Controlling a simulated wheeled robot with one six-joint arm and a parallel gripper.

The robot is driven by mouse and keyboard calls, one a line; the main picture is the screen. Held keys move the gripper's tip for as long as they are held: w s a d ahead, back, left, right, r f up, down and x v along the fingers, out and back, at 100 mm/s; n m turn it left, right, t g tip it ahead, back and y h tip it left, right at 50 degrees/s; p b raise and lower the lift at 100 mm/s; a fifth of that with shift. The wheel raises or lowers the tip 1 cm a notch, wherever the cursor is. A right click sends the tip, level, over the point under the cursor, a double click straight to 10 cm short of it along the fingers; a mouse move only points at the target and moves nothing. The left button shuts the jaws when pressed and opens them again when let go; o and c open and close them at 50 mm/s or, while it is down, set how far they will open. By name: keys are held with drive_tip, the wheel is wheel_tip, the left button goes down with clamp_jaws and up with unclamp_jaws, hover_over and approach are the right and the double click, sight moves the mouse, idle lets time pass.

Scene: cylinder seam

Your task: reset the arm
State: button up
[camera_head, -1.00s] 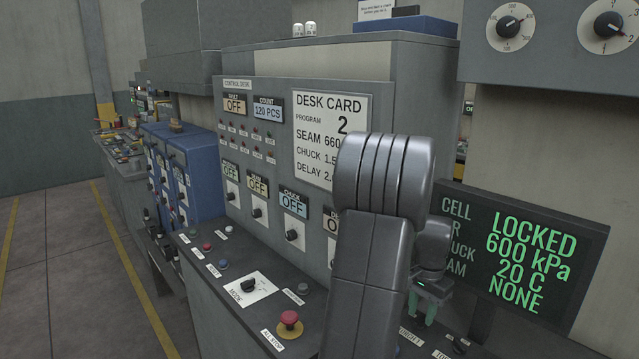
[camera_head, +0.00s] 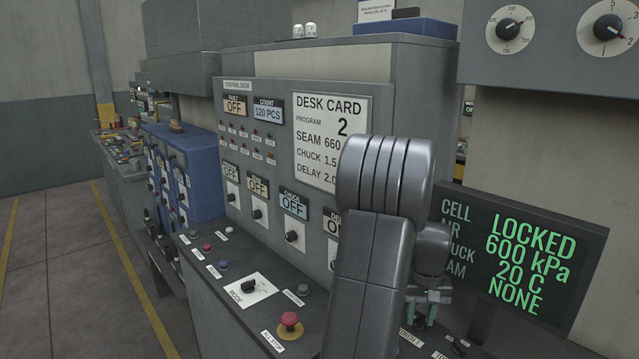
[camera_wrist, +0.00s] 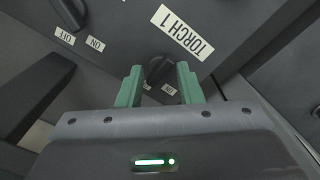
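My gripper (camera_wrist: 159,82) shows in the wrist view as two green fingers with a clear gap between them. A small dark knob (camera_wrist: 158,70) shows in that gap, below the "TORCH 1" label (camera_wrist: 181,32). I see no contact between the knob and the fingers, but cannot tell the depth between them. In the head view my arm covers much of the desk's right part, and the gripper (camera_head: 425,318) is low beside the display, partly hidden. The grey control desk (camera_head: 270,180) carries several knobs and labelled readouts.
A status display (camera_head: 520,260) reading LOCKED, 600 kPa, 20 C, NONE stands right of my arm. A red stop button (camera_head: 289,322) and a mode knob (camera_head: 250,287) are on the desk's ledge. A larger dark knob (camera_wrist: 70,12) with ON and OFF labels is at upper left. Floor at left is clear.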

drive_tip(key=n, duration=0.3)
drive_tip(key=shift+r+n, duration=0.3)
drive_tip(key=shift+r, duration=2.75)
drive_tip(key=shift+w+r, duration=0.1)
